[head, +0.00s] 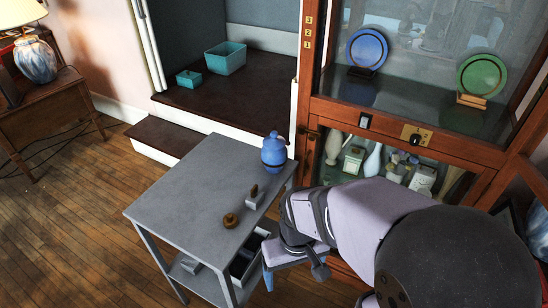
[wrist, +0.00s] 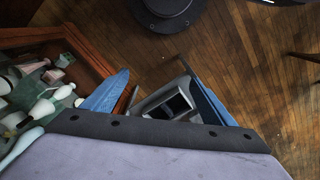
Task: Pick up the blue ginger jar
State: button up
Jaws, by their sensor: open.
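The blue ginger jar (head: 273,154), with a dark band and a small lid, stands upright on the grey table (head: 178,185) near its back right corner. My gripper (head: 270,277) hangs below the tabletop level beside the table's right front side, in front of and well apart from the jar. One blue finger shows in the head view; the rest is hidden by my arm. In the wrist view my gripper (wrist: 155,68) has its two blue fingers spread wide with nothing held between them. The jar does not show in the wrist view.
A small grey block with a dark peg (head: 255,197) and a brown knob-like piece (head: 231,220) sit on the table. The glass cabinet (head: 400,125) stands close behind on the right. Wooden floor (head: 70,225) is clear at left.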

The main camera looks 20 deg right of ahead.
jog(key=shift+w, duration=0.1)
jog(key=n+t+y+b, duration=0.2)
jog(key=t+b, duration=0.7)
jog(key=t, duration=0.5)
send_near(283, 161)
jog(key=x, duration=0.9)
jog(key=shift+w+a+f, duration=0.15)
jog(key=shift+f, duration=0.3)
jog(key=shift+w+m+t+y+b, duration=0.3)
jog(key=shift+w+t+y+b, duration=0.2)
jog(key=shift+t+y+b, duration=0.3)
jog(key=shift+w+r+m+t+y+b, duration=0.1)
jog(key=shift+r+m+t+y+b, duration=0.15)
jog(key=shift+t, duration=0.2)
jog(key=shift+w+r+m+t+y+b, duration=0.15)
jog(key=shift+t+y+b, duration=0.15)
jog(key=shift+t, duration=0.15)
